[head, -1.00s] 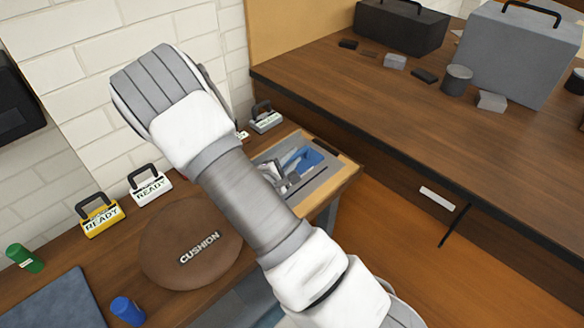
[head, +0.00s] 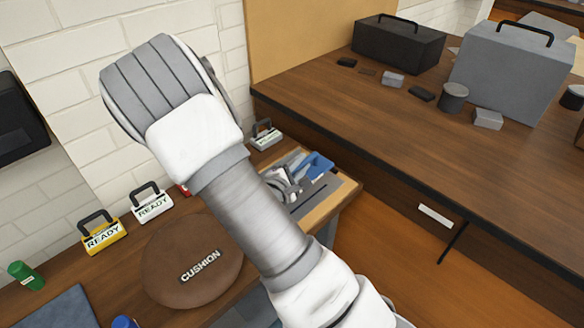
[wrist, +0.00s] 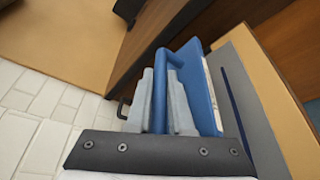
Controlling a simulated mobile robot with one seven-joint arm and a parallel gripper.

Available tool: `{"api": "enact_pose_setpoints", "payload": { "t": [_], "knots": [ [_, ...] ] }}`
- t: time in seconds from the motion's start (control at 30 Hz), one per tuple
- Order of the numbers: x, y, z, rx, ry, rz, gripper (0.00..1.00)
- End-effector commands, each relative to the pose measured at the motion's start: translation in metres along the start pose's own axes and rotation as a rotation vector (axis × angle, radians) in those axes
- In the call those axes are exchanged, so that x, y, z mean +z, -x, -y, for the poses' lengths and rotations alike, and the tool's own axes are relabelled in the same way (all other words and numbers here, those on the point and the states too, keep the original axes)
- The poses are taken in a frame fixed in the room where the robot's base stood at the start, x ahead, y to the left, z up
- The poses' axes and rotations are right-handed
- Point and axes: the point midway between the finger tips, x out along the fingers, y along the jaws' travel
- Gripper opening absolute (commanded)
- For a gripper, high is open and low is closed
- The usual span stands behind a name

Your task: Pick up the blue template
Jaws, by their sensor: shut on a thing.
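The blue template (head: 319,164) shows just past my gripper in the head view, over the grey panel (head: 322,194) on the small wooden bench. It appears raised a little off the panel, though its underside is hidden. In the wrist view the blue template (wrist: 199,85) is a slanted plate with a blue handle. My gripper (wrist: 163,95) is shut on that handle, one grey finger on each side. My gripper (head: 287,184) is partly hidden by my forearm in the head view.
The larger wooden table (head: 400,125) on the right bears a black box (head: 398,45), a grey box (head: 510,75) and several small blocks.

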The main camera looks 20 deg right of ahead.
Motion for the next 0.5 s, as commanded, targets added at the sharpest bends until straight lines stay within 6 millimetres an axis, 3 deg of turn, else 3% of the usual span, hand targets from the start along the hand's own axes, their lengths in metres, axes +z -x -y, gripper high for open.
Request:
{"api": "enact_pose_setpoints", "payload": {
  "t": [0.03,0.33,0.5],
  "knots": [
    [0.015,0.002,-0.003,0.003,-0.003,0.004,0.00],
    [0.085,0.012,0.000,0.002,-0.004,0.004,0.00],
    [0.088,0.012,-0.005,0.006,0.003,0.005,0.00]
  ]
}}
